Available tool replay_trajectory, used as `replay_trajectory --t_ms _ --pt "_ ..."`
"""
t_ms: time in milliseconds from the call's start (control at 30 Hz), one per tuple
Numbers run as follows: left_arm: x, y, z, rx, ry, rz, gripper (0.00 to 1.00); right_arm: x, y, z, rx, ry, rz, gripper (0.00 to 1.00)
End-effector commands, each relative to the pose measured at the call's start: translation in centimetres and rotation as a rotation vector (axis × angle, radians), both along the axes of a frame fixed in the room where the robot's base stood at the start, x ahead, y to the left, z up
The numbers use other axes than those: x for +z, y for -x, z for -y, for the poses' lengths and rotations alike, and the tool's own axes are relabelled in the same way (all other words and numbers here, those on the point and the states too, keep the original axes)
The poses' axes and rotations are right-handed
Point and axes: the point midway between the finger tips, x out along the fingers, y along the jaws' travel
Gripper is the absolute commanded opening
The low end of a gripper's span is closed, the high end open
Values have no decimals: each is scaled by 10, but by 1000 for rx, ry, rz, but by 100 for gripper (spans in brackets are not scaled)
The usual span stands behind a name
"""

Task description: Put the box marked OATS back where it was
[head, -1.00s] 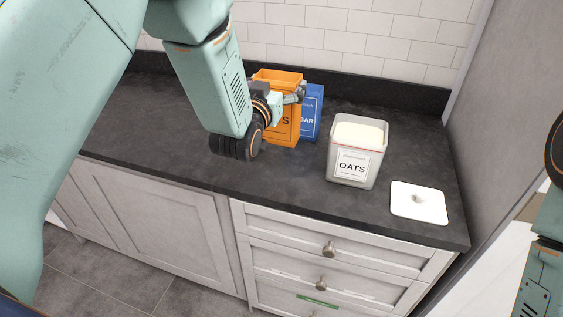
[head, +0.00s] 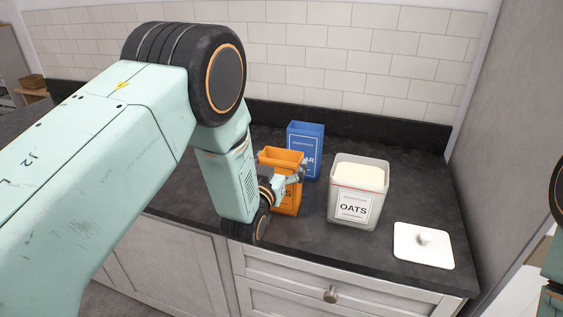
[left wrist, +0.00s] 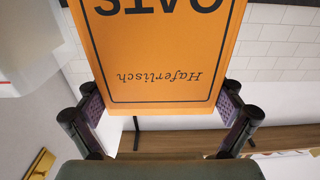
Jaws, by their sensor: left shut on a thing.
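The orange box marked OATS (head: 283,158) is upright over the dark worktop, with its top looking open. My left gripper (left wrist: 162,112) is shut on it, with one finger on each side in the left wrist view. There, the box's printed face (left wrist: 160,50) appears upside down. In the head view the gripper and wrist cover part of its front. Whether its base touches the worktop I cannot tell. A blue box (head: 306,140) stands behind it. A clear canister labelled OATS (head: 357,185), filled with pale contents and uncovered, stands to the right. My right gripper is out of view.
A white lid with a knob (head: 423,246) lies right of the canister near the front edge. The dark worktop (head: 330,243) is bare in front of the canister. A tiled wall (head: 350,60) is behind and a grey side panel (head: 510,120) is at right.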

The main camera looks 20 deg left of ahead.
Motion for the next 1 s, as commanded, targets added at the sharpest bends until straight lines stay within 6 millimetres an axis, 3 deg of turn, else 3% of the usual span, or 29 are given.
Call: replay_trajectory --t_ms 400,433,500,1000 --pt "-4 -2 0 -1 0 3 32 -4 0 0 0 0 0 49" --pt "-5 -1 0 -1 0 0 94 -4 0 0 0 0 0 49" --pt "-5 -1 0 -1 0 0 100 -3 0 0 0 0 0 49" --pt "0 2 0 0 0 -1 100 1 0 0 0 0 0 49"
